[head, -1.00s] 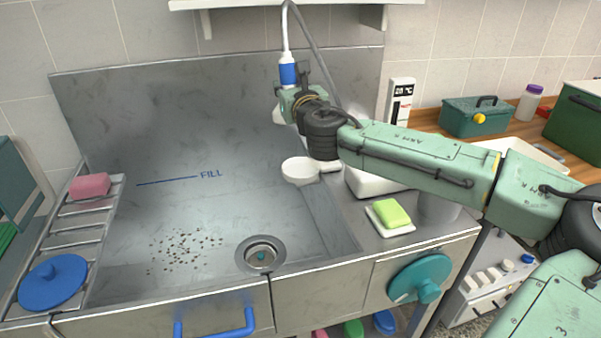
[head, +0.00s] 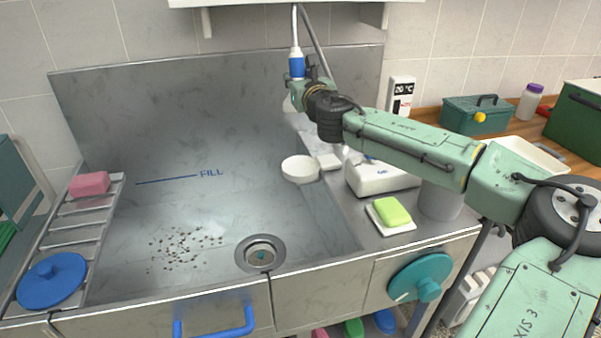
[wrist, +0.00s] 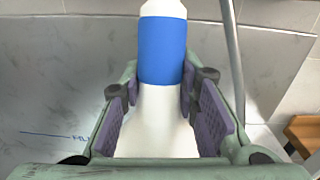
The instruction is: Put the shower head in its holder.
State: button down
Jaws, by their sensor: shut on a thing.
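The shower head is white with a blue band (head: 297,67) and hangs upright from a pale hose. My gripper (head: 301,90) is shut on it, high in front of the sink's back wall. In the wrist view the shower head (wrist: 162,52) stands between the two purple-padded fingers of my gripper (wrist: 165,100), blue band above them and widening white body below. A white round cup (head: 300,168) with a small white block (head: 328,161) beside it sits at the sink's right side, below my gripper. It may be the holder; I cannot tell for sure.
A white shelf (head: 290,3) is above. A white box (head: 375,180), a grey cup (head: 440,200) and a green sponge on a dish (head: 392,212) stand right of the sink. The basin (head: 110,250) holds dark specks near the drain (head: 260,252). A pink soap (head: 89,184) is left.

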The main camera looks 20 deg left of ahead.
jog(key=shift+f+b, duration=1.5)
jog(key=shift+f, duration=1.1)
